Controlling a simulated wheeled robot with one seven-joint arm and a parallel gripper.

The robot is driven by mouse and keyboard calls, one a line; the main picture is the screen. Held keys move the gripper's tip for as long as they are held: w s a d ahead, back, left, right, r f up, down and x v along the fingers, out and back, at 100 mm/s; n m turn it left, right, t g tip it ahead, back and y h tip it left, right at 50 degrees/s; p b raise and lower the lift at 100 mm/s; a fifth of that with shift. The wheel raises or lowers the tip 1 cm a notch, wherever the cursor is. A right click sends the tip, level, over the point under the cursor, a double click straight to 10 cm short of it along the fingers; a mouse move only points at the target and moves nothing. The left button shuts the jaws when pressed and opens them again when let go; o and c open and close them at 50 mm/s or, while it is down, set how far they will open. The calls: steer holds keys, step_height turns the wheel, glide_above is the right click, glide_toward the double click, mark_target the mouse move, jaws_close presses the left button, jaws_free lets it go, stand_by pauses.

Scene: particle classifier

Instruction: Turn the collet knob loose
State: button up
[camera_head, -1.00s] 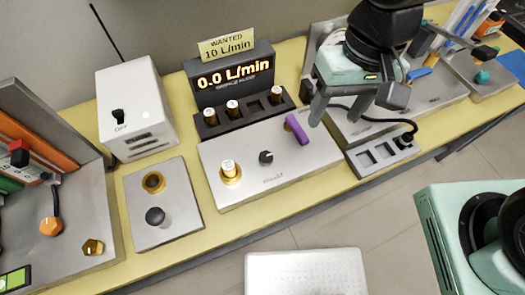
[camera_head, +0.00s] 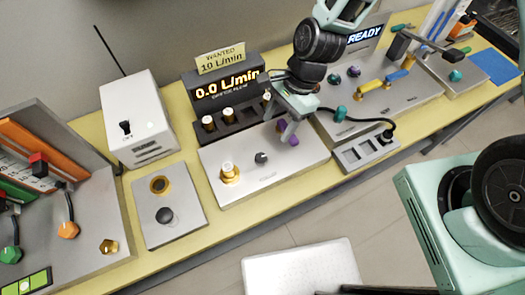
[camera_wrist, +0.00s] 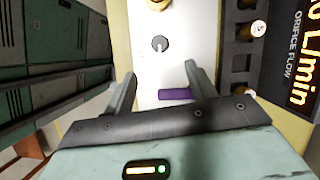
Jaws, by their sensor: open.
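The grey panel in the middle of the bench (camera_head: 245,195) carries a gold fitting (camera_head: 229,177) with a pale cylinder standing in it, a small black knob (camera_head: 261,158) and a purple handle (camera_head: 294,140). No label tells me which is the collet knob. My gripper (camera_head: 289,124) is open over the purple handle and hides part of it. In the wrist view, the purple handle (camera_wrist: 177,95) shows between my open fingers (camera_wrist: 160,85), nearer the right one; contact cannot be told. The black knob (camera_wrist: 159,44) lies beyond the fingers.
The flow display (camera_head: 227,86) reads 0.0 L/min, with a slotted rack of gold-and-white cylinders before it. A white switch box (camera_head: 136,115) and a plate with a black knob (camera_head: 168,200) stand left. A grey slotted tray (camera_head: 366,150) with a cable stands right.

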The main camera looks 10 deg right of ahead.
mark_target(262, 157)
steer(key=p+x, duration=0.2)
steer(key=x, duration=1)
steer(key=shift+f+p, duration=0.2)
steer(key=shift+p, duration=0.15)
steer(key=c, duration=1)
